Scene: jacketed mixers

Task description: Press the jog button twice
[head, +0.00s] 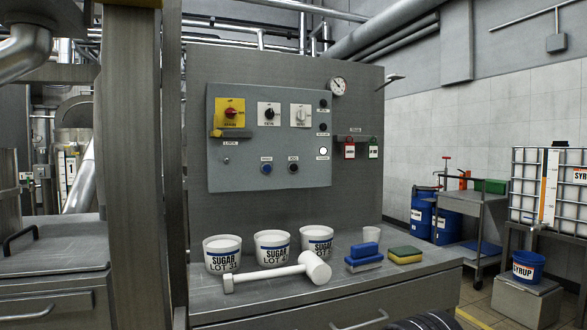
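A grey control panel (240,135) is mounted on the steel wall above the bench. In its lower row are a blue round button (266,169) and a dark round button (293,169), each with a small label above. The label over the dark one seems to read JOG, but it is too small to be sure. Nothing is touching either button, and nothing blocks the view of them. My gripper is not in view.
Tags (349,150) hang right of the panel. The space before the panel is clear above the tubs.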

